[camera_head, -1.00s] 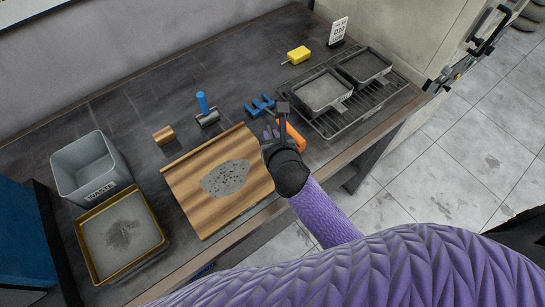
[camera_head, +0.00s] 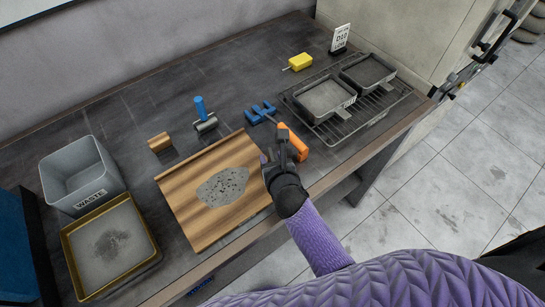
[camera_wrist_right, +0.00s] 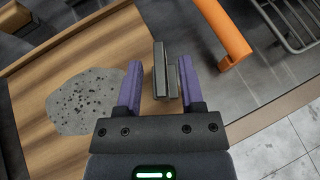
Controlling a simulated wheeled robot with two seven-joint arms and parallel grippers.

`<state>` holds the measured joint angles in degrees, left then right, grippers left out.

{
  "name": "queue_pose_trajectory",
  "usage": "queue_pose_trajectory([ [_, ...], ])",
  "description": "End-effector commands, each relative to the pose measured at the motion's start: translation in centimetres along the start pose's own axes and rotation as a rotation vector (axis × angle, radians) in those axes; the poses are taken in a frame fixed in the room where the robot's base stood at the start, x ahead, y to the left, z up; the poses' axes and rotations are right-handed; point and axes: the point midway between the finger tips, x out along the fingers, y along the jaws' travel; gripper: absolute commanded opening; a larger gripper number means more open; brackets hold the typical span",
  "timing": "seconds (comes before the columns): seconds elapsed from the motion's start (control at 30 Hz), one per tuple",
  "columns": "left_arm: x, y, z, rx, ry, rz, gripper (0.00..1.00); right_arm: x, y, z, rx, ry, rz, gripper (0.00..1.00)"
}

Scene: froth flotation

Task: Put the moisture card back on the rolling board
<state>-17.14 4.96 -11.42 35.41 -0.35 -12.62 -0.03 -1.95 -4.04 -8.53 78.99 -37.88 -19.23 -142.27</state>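The wooden rolling board (camera_head: 181,187) lies at the bench's front edge, with a flat grey speckled patch (camera_head: 222,187) on it. In the right wrist view the board (camera_wrist_right: 40,155) fills the left side. My right gripper (camera_head: 274,156) is just right of the board and above the bench. A dark grey, plate-like piece (camera_wrist_right: 168,72), probably the moisture card seen from its back or edge, is between its purple fingers. It also shows in the head view (camera_head: 283,133). Its printed face is hidden, and a gap shows beside the left finger. My left gripper is out of view.
An orange handle (camera_head: 295,140) lies close right of the gripper. A blue item (camera_head: 262,113), roller (camera_head: 204,115) and wooden block (camera_head: 160,142) are behind. Two pans (camera_head: 325,97) on a rack stand right, near a D10 sign (camera_head: 341,38). A waste bin (camera_head: 80,178) and brass-rimmed tray (camera_head: 72,262) are left.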

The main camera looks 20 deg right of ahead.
Motion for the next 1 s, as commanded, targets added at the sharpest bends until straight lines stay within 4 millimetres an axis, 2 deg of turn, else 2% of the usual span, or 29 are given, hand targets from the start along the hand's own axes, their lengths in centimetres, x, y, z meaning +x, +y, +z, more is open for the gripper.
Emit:
queue_pose_trajectory([
  [0.17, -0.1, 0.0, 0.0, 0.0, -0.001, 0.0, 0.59, 0.0, 0.0, 0.1, 0.0, 0.0, 0.0, 0.49],
  [0.27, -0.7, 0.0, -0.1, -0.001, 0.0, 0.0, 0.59, -0.7, 0.0, 0.5, 0.001, 0.002, 0.0, 0.49],
  [0.37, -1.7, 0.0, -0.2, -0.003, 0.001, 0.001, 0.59, -2.9, -0.1, 0.6, -0.001, 0.002, -0.001, 0.49],
  [0.5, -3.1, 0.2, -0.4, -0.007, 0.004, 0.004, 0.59, -6.7, 0.0, 0.6, -0.001, 0.003, 0.0, 0.49],
  [0.7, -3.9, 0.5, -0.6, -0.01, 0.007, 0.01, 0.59, -11.0, 0.0, 0.4, -0.001, 0.001, 0.0, 0.49],
  [0.8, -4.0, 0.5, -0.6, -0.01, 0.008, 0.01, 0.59, -12.0, 0.0, 0.4, 0.001, 0.001, -0.001, 0.49],
  [0.93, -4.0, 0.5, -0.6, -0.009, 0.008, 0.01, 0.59, -12.2, 0.0, 0.3, 0.002, 0.001, -0.001, 0.49],
  [1.0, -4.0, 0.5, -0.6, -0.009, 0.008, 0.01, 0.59, -12.0, 0.0, -0.9, 0.071, 0.033, 0.005, 0.49],
])
